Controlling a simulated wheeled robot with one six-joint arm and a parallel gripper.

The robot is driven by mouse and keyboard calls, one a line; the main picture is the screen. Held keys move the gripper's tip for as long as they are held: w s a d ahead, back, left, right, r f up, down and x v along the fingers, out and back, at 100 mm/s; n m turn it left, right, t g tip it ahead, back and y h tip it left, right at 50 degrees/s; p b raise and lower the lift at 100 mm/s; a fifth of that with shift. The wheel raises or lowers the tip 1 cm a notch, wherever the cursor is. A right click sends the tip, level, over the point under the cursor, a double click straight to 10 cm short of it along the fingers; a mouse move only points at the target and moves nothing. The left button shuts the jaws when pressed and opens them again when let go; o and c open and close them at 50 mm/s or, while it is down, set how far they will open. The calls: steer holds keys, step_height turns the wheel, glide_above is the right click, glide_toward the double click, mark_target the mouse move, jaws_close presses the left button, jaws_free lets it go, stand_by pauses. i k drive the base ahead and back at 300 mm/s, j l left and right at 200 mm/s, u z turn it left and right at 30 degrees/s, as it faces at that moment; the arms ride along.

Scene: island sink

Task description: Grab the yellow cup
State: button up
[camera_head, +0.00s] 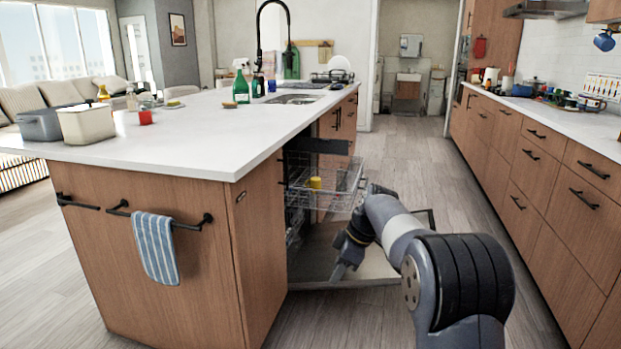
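The yellow cup (315,183) is small and sits in the pulled-out upper rack (342,184) of the dishwasher, under the island counter. My gripper (338,272) hangs in front of the rack, lower than the cup and a little to its right, over the open dishwasher door (375,265). The gripper is apart from the cup. Its fingers point down and are small and dark, so I cannot tell whether they are open or shut.
The white island counter (190,140) stands to the left, with a striped towel (155,248) on its end rail. A lower rack (297,226) shows behind my gripper. Wooden drawers (545,180) line the right side. The wooden floor (425,150) between them is clear.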

mark_target(316, 182)
steer(key=i, duration=0.65)
steer(key=i+l+u, duration=0.15)
steer(key=i, duration=0.55)
steer(key=i+l, duration=0.1)
steer(key=i, duration=0.55)
steer(key=i+l+u, duration=0.1)
steer(key=i, duration=0.55)
